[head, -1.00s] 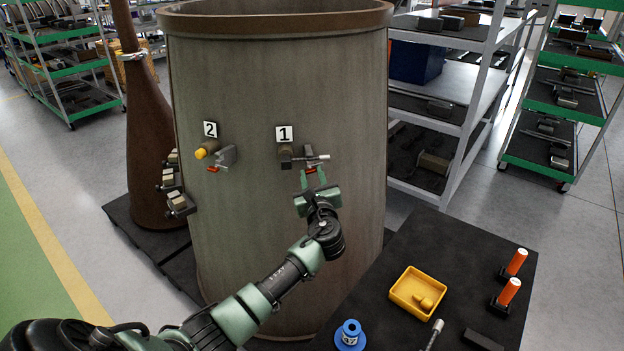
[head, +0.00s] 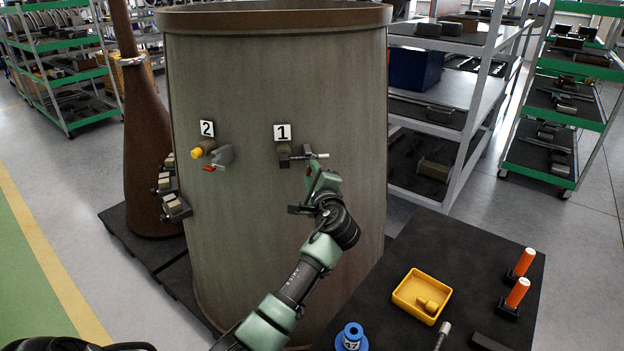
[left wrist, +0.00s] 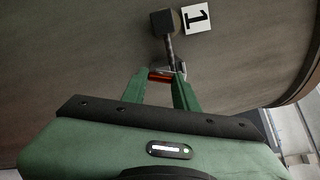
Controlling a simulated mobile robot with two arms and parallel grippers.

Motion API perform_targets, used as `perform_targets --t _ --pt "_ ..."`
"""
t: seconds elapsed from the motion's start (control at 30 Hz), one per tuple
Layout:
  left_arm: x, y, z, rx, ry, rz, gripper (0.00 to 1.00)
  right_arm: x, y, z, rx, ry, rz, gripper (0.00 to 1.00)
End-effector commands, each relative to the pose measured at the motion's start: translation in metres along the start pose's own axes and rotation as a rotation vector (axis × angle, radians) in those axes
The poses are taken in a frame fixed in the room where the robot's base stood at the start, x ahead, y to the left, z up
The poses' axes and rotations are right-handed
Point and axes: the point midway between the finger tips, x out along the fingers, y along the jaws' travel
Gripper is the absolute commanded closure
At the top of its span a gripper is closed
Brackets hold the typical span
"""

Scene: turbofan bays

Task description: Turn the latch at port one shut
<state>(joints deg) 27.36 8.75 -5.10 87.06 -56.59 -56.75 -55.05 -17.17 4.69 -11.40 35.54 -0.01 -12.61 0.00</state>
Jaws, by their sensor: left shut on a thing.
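Port one is a dark block (head: 284,152) under a white "1" plate (head: 282,132) on the big grey-brown casing. The latch (head: 308,154) sits just right of the block, with a silvery rod end sticking out to the right. My left gripper (head: 312,172) reaches up to the latch from below and hides its lower part. In the left wrist view the latch's red tab (left wrist: 159,76) lies between the two green fingers (left wrist: 160,84), which are shut on it. The port block (left wrist: 162,22) is above the tab there. My right gripper is not in view.
Port two, with a yellow plug (head: 197,153) and a latch with a red tab (head: 209,168), is to the left. A dark table (head: 452,255) at lower right holds a yellow tray (head: 407,304), orange-handled pieces (head: 517,292) and a blue part (head: 351,336).

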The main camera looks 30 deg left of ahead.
Motion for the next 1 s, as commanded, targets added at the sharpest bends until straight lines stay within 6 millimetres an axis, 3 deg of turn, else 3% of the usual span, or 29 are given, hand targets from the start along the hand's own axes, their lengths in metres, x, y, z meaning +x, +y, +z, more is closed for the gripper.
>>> perform_targets --t 0.5,1.0 --pt "0.0 0.001 -0.001 -0.342 0.001 0.045 1.0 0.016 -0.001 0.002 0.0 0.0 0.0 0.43" --pt "0.0 0.0 -0.001 -0.41 0.001 0.053 1.0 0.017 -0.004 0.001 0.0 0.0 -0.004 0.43"
